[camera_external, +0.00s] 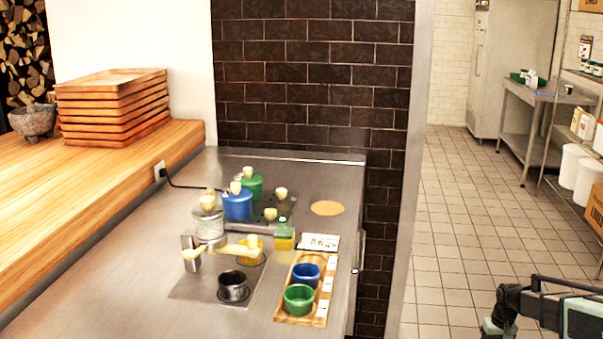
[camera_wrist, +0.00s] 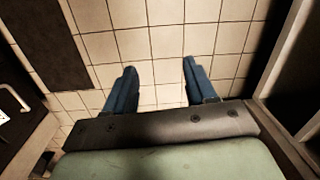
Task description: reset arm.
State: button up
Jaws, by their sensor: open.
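My gripper (camera_wrist: 159,66) shows in the wrist view with its two blue fingers spread wide apart. Nothing is between the fingers; only pale floor tiles (camera_wrist: 155,42) lie beyond them. In the external view, part of my arm (camera_external: 560,313) is at the lower right corner, over the tiled floor and well to the right of the counter. My fingers cannot be made out clearly there.
The steel counter (camera_external: 110,275) holds blue (camera_external: 237,206) and green (camera_external: 254,186) pots, a dark cup (camera_external: 233,286), and a wooden tray (camera_external: 287,318) with blue (camera_external: 306,275) and green (camera_external: 299,298) bowls. Stacked wooden trays (camera_external: 110,108) stand behind. Floor around my arm looks clear.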

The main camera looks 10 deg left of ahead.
jog(key=s+d+f+g, duration=0.1)
jog(key=s+d, duration=0.3)
jog(key=s, duration=0.7)
jog(key=s+d+f+m+g, duration=0.1)
jog(key=s+d+f+g, duration=0.1)
jog(key=s, duration=1)
jog(key=s+d+f+g, duration=0.2)
jog(key=s+d, duration=0.5)
jog(key=s, duration=0.5)
jog(key=shift+s+f+g+h, duration=0.15)
jog(key=shift+f+g+h, duration=0.15)
jog(key=shift+g, duration=0.3)
